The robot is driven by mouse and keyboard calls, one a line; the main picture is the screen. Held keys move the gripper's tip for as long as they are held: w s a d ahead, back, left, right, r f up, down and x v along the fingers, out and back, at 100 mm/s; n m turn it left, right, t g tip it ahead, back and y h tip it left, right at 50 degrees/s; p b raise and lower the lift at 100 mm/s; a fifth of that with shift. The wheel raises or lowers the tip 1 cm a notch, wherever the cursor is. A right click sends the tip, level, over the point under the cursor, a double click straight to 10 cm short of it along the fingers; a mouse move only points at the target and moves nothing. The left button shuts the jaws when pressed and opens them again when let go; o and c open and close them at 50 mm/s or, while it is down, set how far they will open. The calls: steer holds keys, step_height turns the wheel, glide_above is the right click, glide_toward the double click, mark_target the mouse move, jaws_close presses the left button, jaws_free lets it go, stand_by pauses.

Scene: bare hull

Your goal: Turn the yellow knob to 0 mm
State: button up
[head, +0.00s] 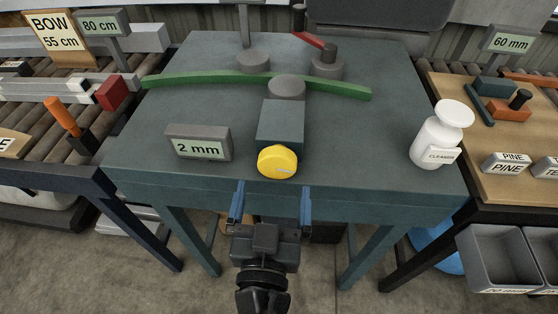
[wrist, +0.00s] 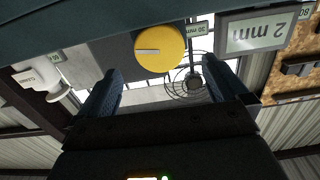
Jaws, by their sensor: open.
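The yellow knob (head: 277,162) is on the front end of a dark grey-green block (head: 281,122) on the bench. A pale mark line shows on its face. In the wrist view the knob (wrist: 159,48) is ahead of the fingers, with its line lying about level. A display (head: 198,144) left of the knob reads "2 mm"; it shows upside down in the wrist view (wrist: 258,32). My gripper (head: 272,202) is open and empty, in front of the bench's front edge. Its blue fingers are spread apart, short of the knob and not touching it.
The green bench (head: 140,146) carries a curved green strip (head: 335,87) across grey round posts behind the block. A white cleanser bottle (head: 437,138) stands at the right. Roller conveyors flank the left, and a table (head: 545,110) with labelled blocks stands right.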

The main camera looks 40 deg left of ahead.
mark_target(275, 167)
steer(key=shift+p+x, duration=0.85)
steer(key=shift+x, duration=2.95)
steer(key=shift+c, duration=0.5)
steer(key=shift+d, duration=0.1)
steer(key=c, duration=0.8)
steer(key=shift+n+b, duration=0.55)
steer(key=shift+n, duration=0.45)
steer(key=shift+c, duration=0.3)
steer(key=shift+n+b, duration=0.3)
steer(key=shift+n, duration=1.1)
steer(key=o, duration=1)
steer(key=shift+c, duration=0.2)
steer(key=shift+s, duration=0.1)
